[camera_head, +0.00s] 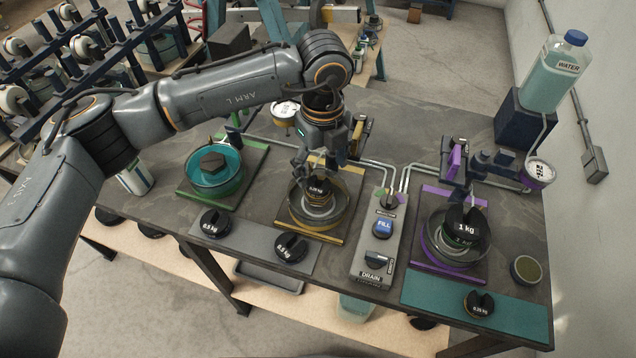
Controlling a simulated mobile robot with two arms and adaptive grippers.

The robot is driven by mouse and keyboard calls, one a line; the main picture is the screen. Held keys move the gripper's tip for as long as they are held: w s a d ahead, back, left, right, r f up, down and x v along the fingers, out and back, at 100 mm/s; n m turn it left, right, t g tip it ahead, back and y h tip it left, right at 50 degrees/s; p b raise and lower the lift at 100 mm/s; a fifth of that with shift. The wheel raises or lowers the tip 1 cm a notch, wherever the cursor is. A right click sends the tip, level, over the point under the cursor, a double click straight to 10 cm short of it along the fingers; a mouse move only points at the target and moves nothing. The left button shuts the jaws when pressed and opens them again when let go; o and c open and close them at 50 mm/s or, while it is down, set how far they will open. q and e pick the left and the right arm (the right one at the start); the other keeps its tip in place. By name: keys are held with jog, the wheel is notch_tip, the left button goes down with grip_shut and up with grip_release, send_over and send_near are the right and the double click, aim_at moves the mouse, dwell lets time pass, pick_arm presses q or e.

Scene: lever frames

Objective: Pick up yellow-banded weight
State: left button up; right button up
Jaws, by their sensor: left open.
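A dark weight marked 0.25 kg (317,189), with a yellowish band, is at the round pan (322,222) on the yellow-edged board. My left gripper (318,170) is open, pointing down, right above this weight, with its fingers close around the top. I cannot tell whether they touch it. Another small 0.25 kg weight (478,304) stands on the teal mat (425,292) at the front right. My right gripper is out of view.
A 0.5 kg weight (214,223) and another dark weight (291,247) stand on a grey mat. A 1 kg weight (466,224) is at the purple pan. A green bowl (217,180) is left. The FILL and DRAIN panel (374,250) stands right of my gripper.

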pick_arm(q)
jog(key=f+p, duration=0.1)
jog(key=f, duration=0.2)
jog(key=shift+a+f+p, duration=0.3)
jog(key=shift+a+p, duration=0.05)
jog(key=shift+p, duration=0.05)
jog(key=shift+f, duration=0.4)
jog(key=shift+c, duration=0.4)
jog(key=c, duration=1.1)
jog(key=shift+w+r, duration=0.1)
